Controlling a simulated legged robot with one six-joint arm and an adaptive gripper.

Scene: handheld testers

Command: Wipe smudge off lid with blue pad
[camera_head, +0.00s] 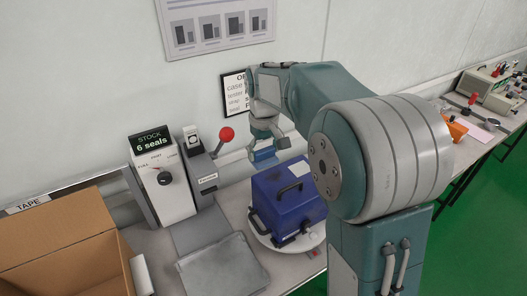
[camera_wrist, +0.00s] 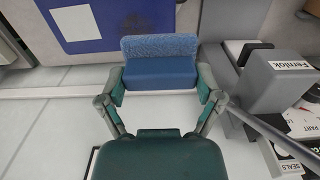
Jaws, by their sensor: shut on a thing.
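My gripper (camera_head: 265,140) is shut on a blue pad (camera_head: 264,155) and holds it in the air, behind and a little left of the dark blue case in the head view. In the wrist view the pad (camera_wrist: 160,72) sits between the two fingertips, its fuzzy side facing away from the palm. The case's lid (camera_head: 270,182) has a black handle and a pale square patch. Part of the case (camera_wrist: 110,18) with a pale square shows at the wrist view's top left, apart from the pad.
The case stands on a white round plate (camera_head: 262,233). A red-knobbed lever (camera_head: 226,134) and a seal dispenser (camera_head: 160,180) stand to its left. An open cardboard box (camera_head: 60,245) is at far left. The wall is close behind. A grey device (camera_wrist: 275,80) is right of the pad.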

